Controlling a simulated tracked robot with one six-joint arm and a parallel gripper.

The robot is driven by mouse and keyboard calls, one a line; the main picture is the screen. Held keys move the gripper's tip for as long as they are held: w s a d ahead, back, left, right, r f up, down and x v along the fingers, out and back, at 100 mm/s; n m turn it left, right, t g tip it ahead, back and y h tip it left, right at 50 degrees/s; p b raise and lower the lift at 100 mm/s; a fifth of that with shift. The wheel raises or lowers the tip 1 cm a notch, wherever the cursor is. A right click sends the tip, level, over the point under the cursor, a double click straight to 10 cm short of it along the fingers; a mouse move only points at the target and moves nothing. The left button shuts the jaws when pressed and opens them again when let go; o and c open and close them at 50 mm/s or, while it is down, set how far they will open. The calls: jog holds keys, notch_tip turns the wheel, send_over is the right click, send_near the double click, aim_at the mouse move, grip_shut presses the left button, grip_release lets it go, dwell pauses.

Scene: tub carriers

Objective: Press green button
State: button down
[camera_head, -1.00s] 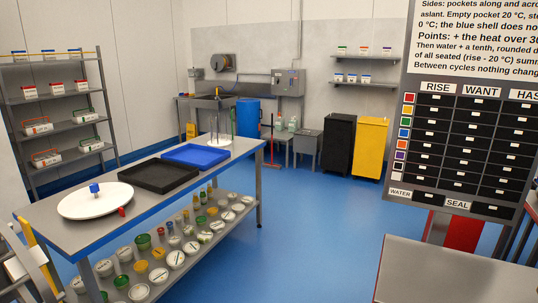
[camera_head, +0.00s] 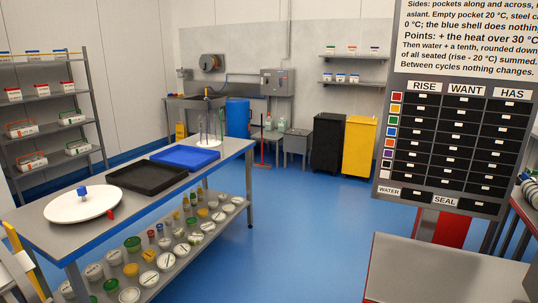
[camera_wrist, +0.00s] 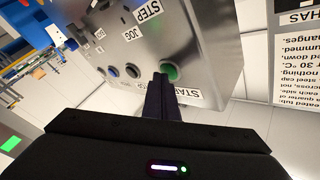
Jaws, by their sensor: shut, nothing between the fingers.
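My gripper (camera_wrist: 160,78) is shut and empty. Its dark fingertips overlap the left edge of the green button in the picture; I cannot tell whether they touch it. A black button (camera_wrist: 132,71) and a blue button (camera_wrist: 113,72) sit to the left on the same box face. The head view shows neither my gripper nor the buttons.
"STEP" (camera_wrist: 148,9) and "JOG" (camera_wrist: 132,34) labels mark the box. In the head view, a bench (camera_head: 222,158) with trays stands left, a board (camera_head: 384,160) and a grey table (camera_head: 450,262) stand right. Blue floor (camera_head: 300,215) lies clear between.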

jog(key=shift+s+a, duration=0.2)
jog(key=shift+s, duration=0.2)
dwell(0.4)
jog(key=s+a, duration=0.2)
jog(key=s, duration=0.3)
jog(key=shift+s+a, duration=0.2)
jog(key=shift+a, duration=0.2)
jog(key=shift+w, duration=0.1)
dwell(0.6)
